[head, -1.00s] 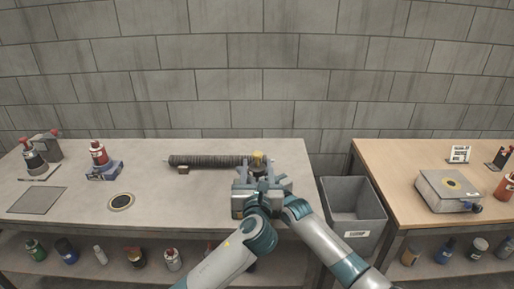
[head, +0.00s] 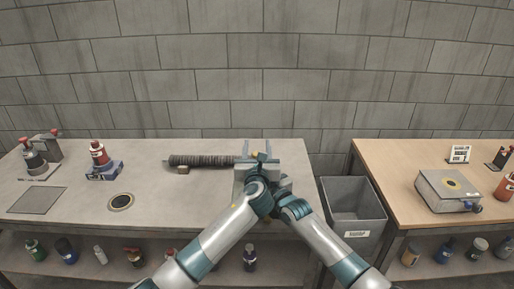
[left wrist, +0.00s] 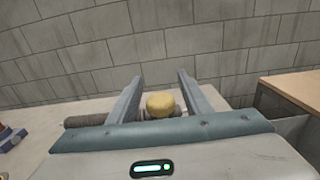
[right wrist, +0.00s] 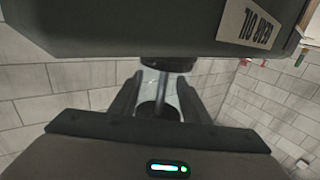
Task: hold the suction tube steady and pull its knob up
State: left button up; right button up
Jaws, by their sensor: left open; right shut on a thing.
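The suction tube (right wrist: 158,84) is a clear, narrow tube rising from the dark neck of a green-grey container (right wrist: 140,28) labelled GEAR OIL. The right wrist view shows them upside down. My right gripper (right wrist: 157,97) is shut on the tube. The yellow knob (left wrist: 160,104) sits between the fingers of my open left gripper (left wrist: 159,86), with a gap on each side. In the head view my left gripper (head: 260,148) covers most of the container and knob, and my right gripper's fingers are hidden.
A dark ribbed roll (head: 205,161) lies left of the grippers. A red bottle on a blue stand (head: 100,160) and a round disc (head: 121,201) are further left on the grey bench (head: 70,235). A grey bin (head: 353,210) stands between this bench and a wooden one (head: 395,160).

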pick_arm(q)
grip_shut()
jog(key=shift+r, duration=2.8)
pick_arm(e)
jog(key=shift+f, duration=0.1)
pick_arm(q)
grip_release()
jog(key=shift+s, duration=0.15)
jog(key=s, duration=1.1)
jog(key=shift+s, duration=0.4)
